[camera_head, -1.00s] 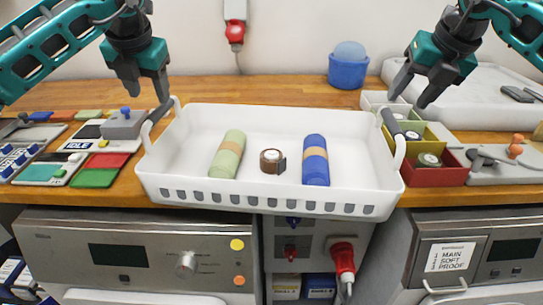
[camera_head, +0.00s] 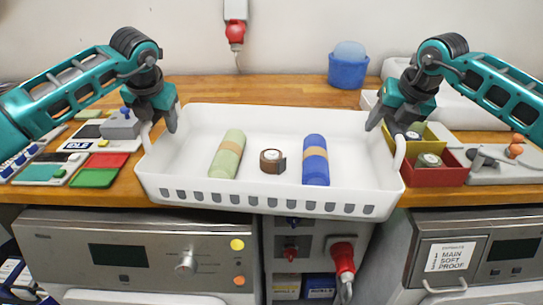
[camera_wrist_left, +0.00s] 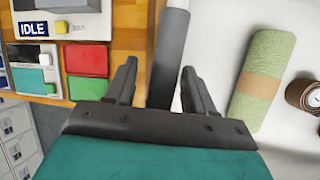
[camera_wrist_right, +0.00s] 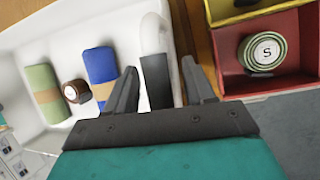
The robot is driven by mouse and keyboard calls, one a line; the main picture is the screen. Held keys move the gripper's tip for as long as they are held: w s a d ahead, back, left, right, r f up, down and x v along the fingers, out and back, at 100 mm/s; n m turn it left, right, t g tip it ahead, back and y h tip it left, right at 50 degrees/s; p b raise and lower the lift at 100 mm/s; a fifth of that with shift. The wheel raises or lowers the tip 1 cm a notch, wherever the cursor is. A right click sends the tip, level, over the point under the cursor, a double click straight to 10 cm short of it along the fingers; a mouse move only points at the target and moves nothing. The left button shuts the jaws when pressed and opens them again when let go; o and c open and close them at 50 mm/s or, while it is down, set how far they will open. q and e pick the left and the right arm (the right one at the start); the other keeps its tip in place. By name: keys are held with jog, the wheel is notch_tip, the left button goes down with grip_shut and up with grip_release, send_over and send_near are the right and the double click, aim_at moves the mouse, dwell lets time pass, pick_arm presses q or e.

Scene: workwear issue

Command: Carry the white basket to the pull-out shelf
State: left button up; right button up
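The white basket (camera_head: 270,193) sits on the wooden worktop at its front edge, with a loop handle at each end. It holds a green roll (camera_head: 228,153), a small brown roll (camera_head: 272,161) and a blue roll (camera_head: 315,160). My left gripper (camera_head: 160,122) is at the left handle; in the left wrist view the open fingers (camera_wrist_left: 158,68) have its grey grip (camera_wrist_left: 170,55) between them. My right gripper (camera_head: 386,124) is at the right handle; in the right wrist view its open fingers (camera_wrist_right: 160,68) straddle the grey grip (camera_wrist_right: 156,80). I cannot make out a pull-out shelf.
Left of the basket are red and green pads (camera_head: 95,178) and a grey IDLE device (camera_head: 85,137). Right are yellow and red bins (camera_head: 440,176) close to the right handle. A blue tub (camera_head: 348,70) stands behind. Appliances (camera_head: 130,255) and a red plug (camera_head: 343,258) are below.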

pick_arm(q)
grip_shut()
pick_arm(e)
grip_shut()
pick_arm(q)
jog(key=shift+r, duration=0.1)
pick_arm(e)
jog(key=shift+r, duration=0.15)
